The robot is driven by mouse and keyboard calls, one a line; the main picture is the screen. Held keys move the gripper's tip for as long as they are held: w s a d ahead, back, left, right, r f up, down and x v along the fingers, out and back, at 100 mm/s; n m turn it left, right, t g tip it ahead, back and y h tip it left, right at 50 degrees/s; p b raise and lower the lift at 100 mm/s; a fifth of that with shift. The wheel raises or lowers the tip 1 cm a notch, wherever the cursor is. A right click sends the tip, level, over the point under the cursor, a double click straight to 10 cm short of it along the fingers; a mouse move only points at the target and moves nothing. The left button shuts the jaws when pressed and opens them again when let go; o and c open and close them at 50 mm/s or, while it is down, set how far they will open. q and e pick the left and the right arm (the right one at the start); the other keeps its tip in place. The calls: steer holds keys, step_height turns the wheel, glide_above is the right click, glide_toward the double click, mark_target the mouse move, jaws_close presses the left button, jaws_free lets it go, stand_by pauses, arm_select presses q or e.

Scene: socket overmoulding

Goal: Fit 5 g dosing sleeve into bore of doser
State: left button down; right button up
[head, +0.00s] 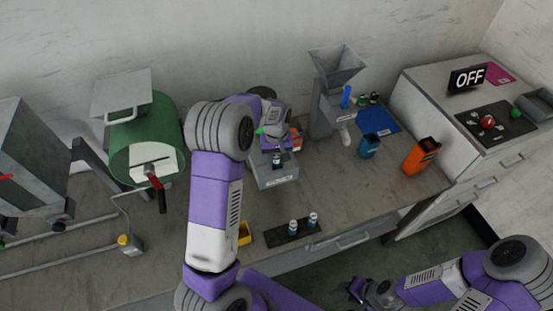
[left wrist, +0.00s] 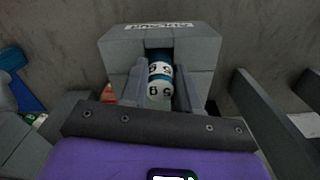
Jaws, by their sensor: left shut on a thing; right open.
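My left gripper (head: 277,150) reaches to a grey block (head: 278,180) with a lettered front, on the bench. In the left wrist view, the gripper (left wrist: 160,95) is shut on a white and teal dosing sleeve (left wrist: 160,72) marked 5 G. The sleeve lies in line with a dark recess in the grey block (left wrist: 202,55); its far end is at the recess, but I cannot tell how deep it sits. My right gripper (head: 366,291) is open and empty, low in front of the bench. Which machine is the doser is not clearly labelled.
A hopper machine (head: 330,105) stands behind, to the right. Two small sleeves (head: 303,222) stand on a dark mat (head: 282,238) at the front edge. A blue bin (head: 369,146) and an orange bin (head: 420,157) stand right. A green drum (head: 130,150) is left.

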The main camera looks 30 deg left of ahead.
arm_select(q)
steer(key=shift+w+f, duration=0.1)
steer(key=shift+f, duration=0.55)
steer(key=shift+f, duration=0.1)
steer(key=c, duration=0.8)
jaws_free()
steer(key=shift+r, duration=0.25)
step_height(320, 180, up, 12)
steer(key=shift+f, duration=0.1)
